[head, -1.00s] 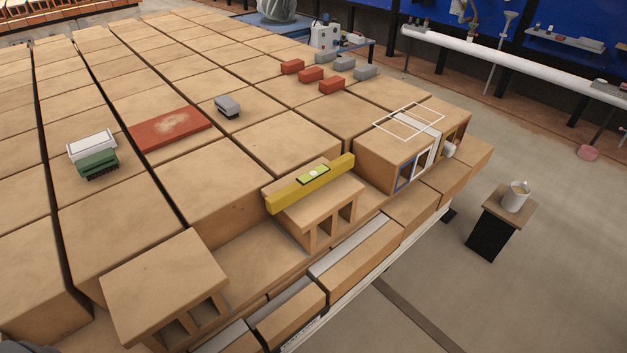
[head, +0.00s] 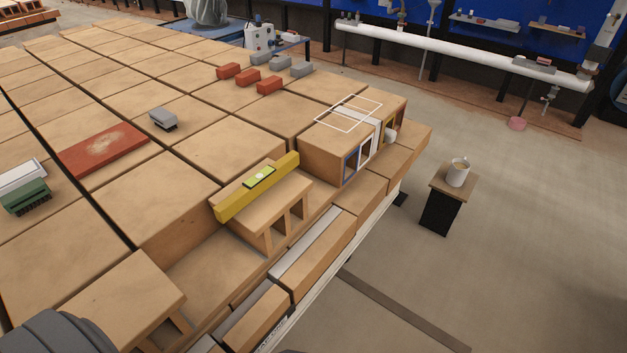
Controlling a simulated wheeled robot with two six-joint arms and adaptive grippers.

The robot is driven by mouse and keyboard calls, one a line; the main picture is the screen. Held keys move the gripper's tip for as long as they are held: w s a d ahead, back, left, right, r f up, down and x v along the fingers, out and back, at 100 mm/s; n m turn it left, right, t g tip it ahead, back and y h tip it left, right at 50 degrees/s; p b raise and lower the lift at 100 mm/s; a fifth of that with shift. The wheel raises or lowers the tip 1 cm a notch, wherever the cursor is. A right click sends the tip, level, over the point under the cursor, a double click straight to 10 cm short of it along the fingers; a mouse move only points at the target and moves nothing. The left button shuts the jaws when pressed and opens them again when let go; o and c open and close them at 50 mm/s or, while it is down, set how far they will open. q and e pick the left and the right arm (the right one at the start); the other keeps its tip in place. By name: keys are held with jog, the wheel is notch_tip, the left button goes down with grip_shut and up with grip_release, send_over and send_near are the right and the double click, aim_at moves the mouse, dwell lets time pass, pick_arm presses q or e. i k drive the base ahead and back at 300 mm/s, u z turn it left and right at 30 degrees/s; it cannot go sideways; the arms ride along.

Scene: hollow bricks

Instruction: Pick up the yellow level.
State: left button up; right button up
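The yellow level (head: 235,200) is a long bar with a green vial window on its top. In the head view it lies along the back of a hollow brick (head: 262,222) near the middle, at the front edge of the brick stack. No gripper fingers show. A dark rounded part at the lower left corner looks like part of my own body. It is apart from the level.
A hollow brick (head: 128,295) stands front left. A brick with a white outlined square (head: 345,115) lies right of the level. Red blocks (head: 247,80), a red board (head: 103,149) and a grey brush (head: 163,118) lie behind. A mug (head: 457,172) stands on a stand at right, with open floor around.

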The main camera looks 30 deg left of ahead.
aim_at(261, 180)
jog(key=z, duration=1.15)
jog(key=i, duration=0.8)
jog(key=u, duration=2.65)
